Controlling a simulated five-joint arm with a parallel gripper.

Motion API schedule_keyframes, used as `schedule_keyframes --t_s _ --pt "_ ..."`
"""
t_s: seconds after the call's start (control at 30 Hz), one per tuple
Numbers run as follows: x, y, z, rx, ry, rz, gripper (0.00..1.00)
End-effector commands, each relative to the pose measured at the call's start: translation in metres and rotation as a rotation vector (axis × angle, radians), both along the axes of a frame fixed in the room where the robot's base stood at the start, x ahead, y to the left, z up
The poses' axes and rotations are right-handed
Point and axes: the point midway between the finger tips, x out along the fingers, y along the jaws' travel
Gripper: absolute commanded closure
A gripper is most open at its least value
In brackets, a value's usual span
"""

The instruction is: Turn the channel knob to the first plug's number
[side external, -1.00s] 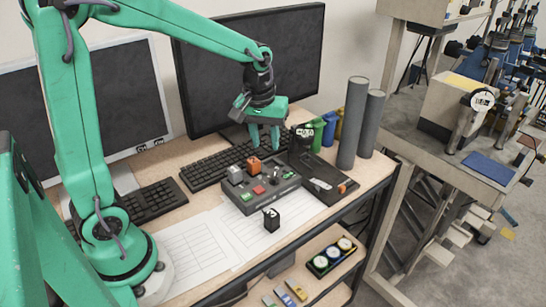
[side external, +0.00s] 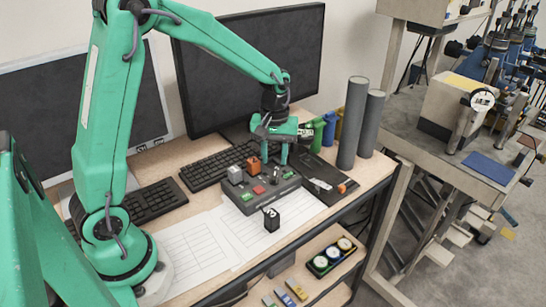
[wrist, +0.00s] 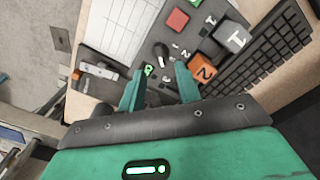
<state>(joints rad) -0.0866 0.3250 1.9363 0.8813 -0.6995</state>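A dark control box (side external: 240,203) lies on the desk with a red button (side external: 258,190), small green lit parts and several small switches. A grey cube marked 1 (wrist: 234,38) and an orange cube marked 2 (wrist: 203,68) stand along the box's back edge. My gripper (side external: 275,161) is open and points down over the right part of the box. In the wrist view, a dark knob-like part (wrist: 162,53) shows just beyond the gap between the fingers. I cannot read its setting.
A flat dark unit (side external: 330,192) with a silver lever and orange knob lies to the right. Grey cylinders (side external: 354,125) stand behind it. Keyboards (side external: 215,165) and monitors are at the back. Paper sheets (side external: 200,245) cover the clear front desk. Below is a shelf with round gauges (side external: 332,255).

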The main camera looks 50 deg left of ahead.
Motion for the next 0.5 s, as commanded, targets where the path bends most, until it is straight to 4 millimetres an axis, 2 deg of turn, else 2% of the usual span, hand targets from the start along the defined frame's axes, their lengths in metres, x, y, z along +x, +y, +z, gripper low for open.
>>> schedule_keyframes --t_s 0.3,0.5 --pt "-0.001 0.0 -0.039 -0.001 0.002 -0.001 0.66" --pt "0.0 0.0 -0.055 0.0 0.0 -0.001 0.66"
